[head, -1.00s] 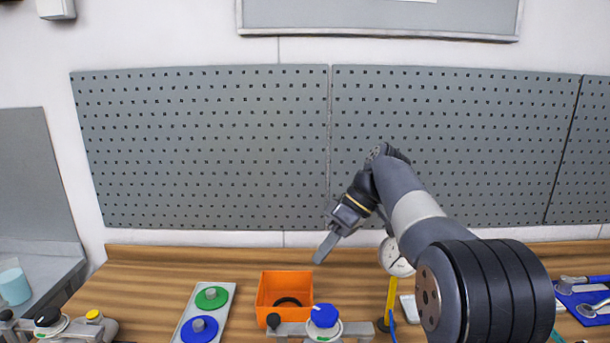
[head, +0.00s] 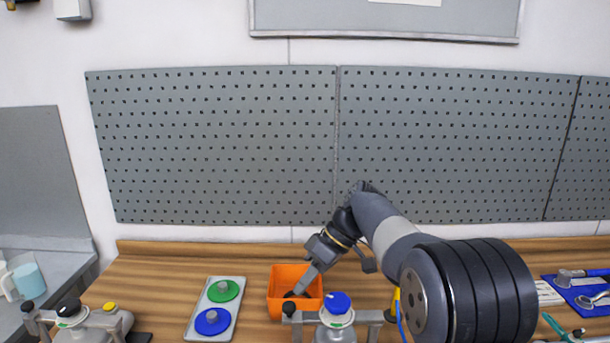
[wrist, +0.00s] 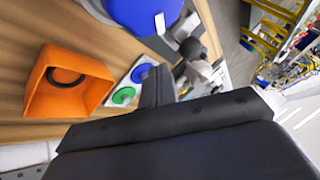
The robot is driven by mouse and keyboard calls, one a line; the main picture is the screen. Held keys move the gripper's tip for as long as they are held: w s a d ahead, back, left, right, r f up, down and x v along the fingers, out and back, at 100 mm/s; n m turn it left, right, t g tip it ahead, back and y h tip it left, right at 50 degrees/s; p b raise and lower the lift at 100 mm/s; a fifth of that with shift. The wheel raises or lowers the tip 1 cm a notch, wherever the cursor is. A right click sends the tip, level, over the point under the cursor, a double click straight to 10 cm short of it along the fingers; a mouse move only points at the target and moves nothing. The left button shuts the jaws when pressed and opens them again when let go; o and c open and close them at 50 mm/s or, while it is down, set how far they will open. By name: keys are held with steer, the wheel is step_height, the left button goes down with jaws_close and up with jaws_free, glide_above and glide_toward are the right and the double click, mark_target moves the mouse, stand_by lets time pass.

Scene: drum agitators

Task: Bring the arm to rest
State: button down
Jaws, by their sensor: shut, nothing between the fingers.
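My gripper (head: 303,284) is shut and empty. In the head view its fingers point down and to the left, in front of the orange bin (head: 282,308) on the wooden bench. I cannot tell from that view how far above the bin they are. In the wrist view the shut fingers (wrist: 158,88) show in the middle, and the orange bin (wrist: 40,98) lies off to their left. A dark ring (wrist: 66,76) lies in the bin. My arm reaches in from the lower right.
A tray (head: 190,326) with a green disc (head: 232,292) and a blue disc (head: 206,326) lies left of the bin. A blue-capped drum fixture (head: 339,303) stands in front. Blue mats with tools (head: 567,292) lie right. A pegboard (head: 215,150) backs the bench.

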steer(key=w+d+m+t+h+p, duration=0.2)
steer(key=w+d+m+t, duration=0.6)
steer(key=d+m, duration=0.6)
steer(key=shift+w+d+m+h, duration=0.35)
steer(key=shift+w+m+h, duration=0.05)
steer(key=shift+w, duration=0.6)
steer(key=shift+r, duration=0.15)
